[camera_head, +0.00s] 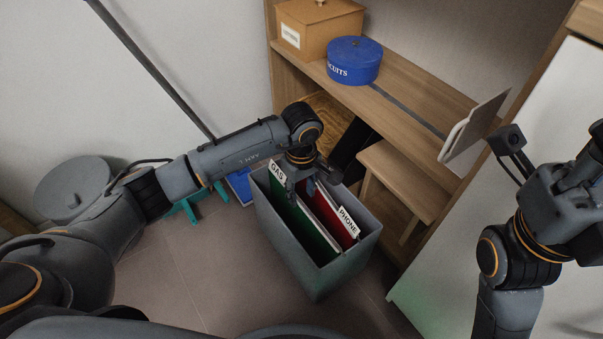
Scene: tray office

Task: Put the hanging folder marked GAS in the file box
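The grey file box (318,275) stands open on the floor in the middle. The green hanging folder marked GAS (303,228) is inside its walls on the left side, with its white tag (278,172) at the back left. A red folder marked PHONE (330,214) sits beside it on the right. My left gripper (302,187) points down at the top of the green folder. Its fingertips are partly hidden, so I cannot tell whether it grips the folder. My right arm is at the right; its gripper fingers are not clear.
A wooden shelf unit holds a blue round BISCUITS tin (354,62) and a brown box (318,28). A pale flat panel (474,130) stands near my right wrist. A grey lidded bin (73,188) and a blue object (239,186) are at left.

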